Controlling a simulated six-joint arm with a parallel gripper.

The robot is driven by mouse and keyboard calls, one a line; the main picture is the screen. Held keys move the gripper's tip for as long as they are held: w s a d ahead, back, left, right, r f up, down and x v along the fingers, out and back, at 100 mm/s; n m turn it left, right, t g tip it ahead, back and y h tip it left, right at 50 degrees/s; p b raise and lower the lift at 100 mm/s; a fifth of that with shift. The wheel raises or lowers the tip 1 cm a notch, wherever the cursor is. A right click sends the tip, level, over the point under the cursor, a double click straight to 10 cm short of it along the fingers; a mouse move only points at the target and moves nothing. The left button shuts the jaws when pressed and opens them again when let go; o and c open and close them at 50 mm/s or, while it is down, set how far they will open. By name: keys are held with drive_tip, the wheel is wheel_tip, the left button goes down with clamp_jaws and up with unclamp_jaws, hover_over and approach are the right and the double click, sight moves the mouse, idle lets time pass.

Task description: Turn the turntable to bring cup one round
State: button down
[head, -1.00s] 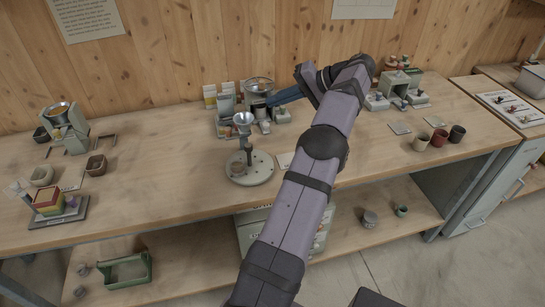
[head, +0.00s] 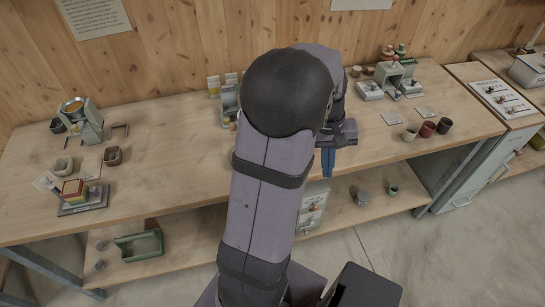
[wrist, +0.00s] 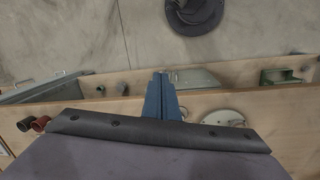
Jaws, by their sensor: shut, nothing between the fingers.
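The turntable is hidden behind my arm in the head view. In the wrist view, part of a pale round plate, the turntable (wrist: 223,118), shows just right of my fingers, its near side covered by my gripper body. No cup can be made out on it, so cup one is not seen there. My gripper (head: 328,172) has blue fingers pointing down near the bench's front edge, right of the arm. In the wrist view my gripper (wrist: 160,76) is shut with nothing between the fingers.
Three small cups, a tan one (head: 409,134), a red one (head: 427,129) and a dark one (head: 444,126), stand at the bench's right. A grey-green stand (head: 391,78) is behind them. A green carrier (head: 139,245) sits on the lower shelf. The left-centre bench top is clear.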

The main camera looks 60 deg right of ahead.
wheel_tip(320, 180, down, 8)
drive_tip(key=s+a+n+h, duration=0.1)
drive_tip(key=a+n+h, duration=0.25)
drive_tip(key=n, duration=0.45)
drive_tip(key=w+r+n+t+h, duration=0.15)
drive_tip(key=w+n+t, duration=0.45)
drive_tip(key=w, duration=0.9)
drive_tip(key=shift+m+t, duration=0.3)
drive_tip(key=shift+t, duration=0.4)
drive_tip(key=b+x, duration=0.3)
drive_tip(key=x, duration=0.7)
drive_tip(key=shift+s+a+f, duration=0.15)
drive_tip(key=shift+d+r+p, duration=0.25)
drive_tip(key=shift+d+p, duration=0.15)
drive_tip(key=shift+d, duration=0.15)
drive_tip(key=shift+d+r+p, duration=0.2)
drive_tip(key=shift+d+p, duration=0.15)
drive_tip(key=shift+d, duration=0.2)
drive_tip(key=shift+w+d+f+p, duration=0.1)
drive_tip(key=shift+w+d+p, duration=0.1)
drive_tip(key=shift+d, duration=0.2)
drive_tip(key=shift+w+d+f+p, duration=0.1)
drive_tip(key=shift+d+p, duration=0.05)
drive_tip(key=shift+d, duration=0.3)
drive_tip(key=shift+d+r+p, duration=0.1)
drive_tip(key=shift+d+p, duration=0.8)
drive_tip(key=shift+d, duration=0.1)
